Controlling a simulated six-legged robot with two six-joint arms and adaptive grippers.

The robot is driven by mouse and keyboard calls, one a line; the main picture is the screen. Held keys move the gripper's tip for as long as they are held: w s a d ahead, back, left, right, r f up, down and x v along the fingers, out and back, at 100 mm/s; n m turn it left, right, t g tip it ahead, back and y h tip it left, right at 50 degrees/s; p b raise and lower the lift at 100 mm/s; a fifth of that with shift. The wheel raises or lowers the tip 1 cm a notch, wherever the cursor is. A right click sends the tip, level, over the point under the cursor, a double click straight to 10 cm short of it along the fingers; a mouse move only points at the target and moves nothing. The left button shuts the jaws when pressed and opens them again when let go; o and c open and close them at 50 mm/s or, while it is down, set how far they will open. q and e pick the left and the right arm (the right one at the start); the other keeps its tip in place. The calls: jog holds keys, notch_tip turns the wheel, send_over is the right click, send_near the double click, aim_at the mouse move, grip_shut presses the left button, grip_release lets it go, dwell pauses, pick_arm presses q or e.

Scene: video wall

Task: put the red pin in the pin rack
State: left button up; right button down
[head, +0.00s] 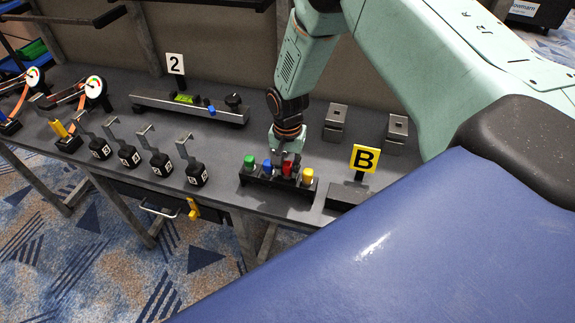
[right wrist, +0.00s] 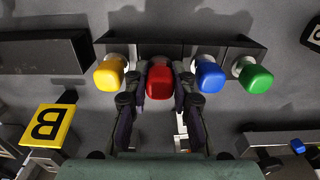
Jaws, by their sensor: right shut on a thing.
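The red pin (head: 288,168) is in the black pin rack (head: 264,184) on the grey bench, between the blue pin (head: 267,165) and the yellow pin (head: 307,175). The green pin (head: 249,161) is at the rack's left end. My right gripper (head: 285,158) comes down from above and is shut on the red pin. In the right wrist view the red pin (right wrist: 159,80) shows between the two fingers. Its lower end is hidden, so I cannot tell how deep it sits. My left gripper is not in view.
A yellow B sign (head: 364,158) stands right of the rack. Hooked black weights (head: 161,164) stand to the left. A level bar (head: 190,107) and two metal blocks (head: 335,122) lie behind. The blue padded surface (head: 400,250) fills the lower right.

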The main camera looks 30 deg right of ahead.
jog(key=shift+f, duration=0.4)
jog(key=c, duration=1)
grip_release()
jog(key=shift+c, duration=0.2)
jog(key=o, duration=0.5)
jog(key=shift+c, duration=0.2)
jog(key=shift+r, duration=0.1)
jog(key=shift+r+p, duration=3.15)
jog(key=shift+r, duration=0.35)
jog(key=shift+f, duration=0.1)
